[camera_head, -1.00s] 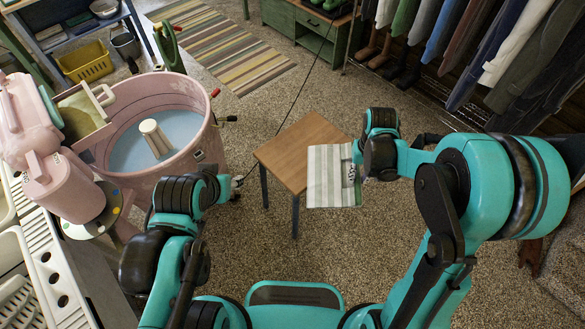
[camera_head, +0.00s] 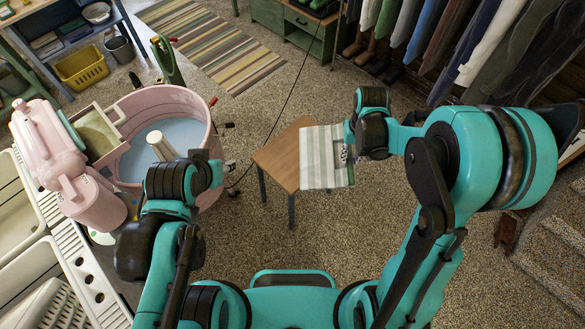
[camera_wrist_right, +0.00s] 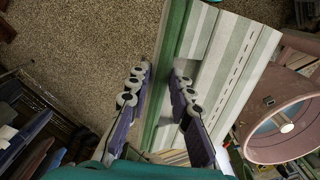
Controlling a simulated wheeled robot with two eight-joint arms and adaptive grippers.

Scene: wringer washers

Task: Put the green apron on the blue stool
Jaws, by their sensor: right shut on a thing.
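A green-and-white striped cloth, the apron (camera_head: 320,157), hangs from my right gripper (camera_head: 347,150). In the right wrist view the gripper (camera_wrist_right: 160,80) is closed on the green edge of the apron (camera_wrist_right: 232,75). In the head view the apron overlaps the right part of a small stool (camera_head: 276,160) with a brown wooden top and dark bluish legs. I cannot tell whether the cloth touches the stool. My left gripper (camera_head: 228,172) is beside the pink washer tub, partly hidden by its wrist; its fingers are too unclear to read.
A pink wringer washer (camera_head: 203,133) with water stands left of the stool. White sinks (camera_head: 25,230) line the left edge. A hanging clothes rack (camera_head: 480,45) is at the upper right, a striped rug (camera_head: 215,45) at the back. Floor around the stool is clear, apart from a thin cord.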

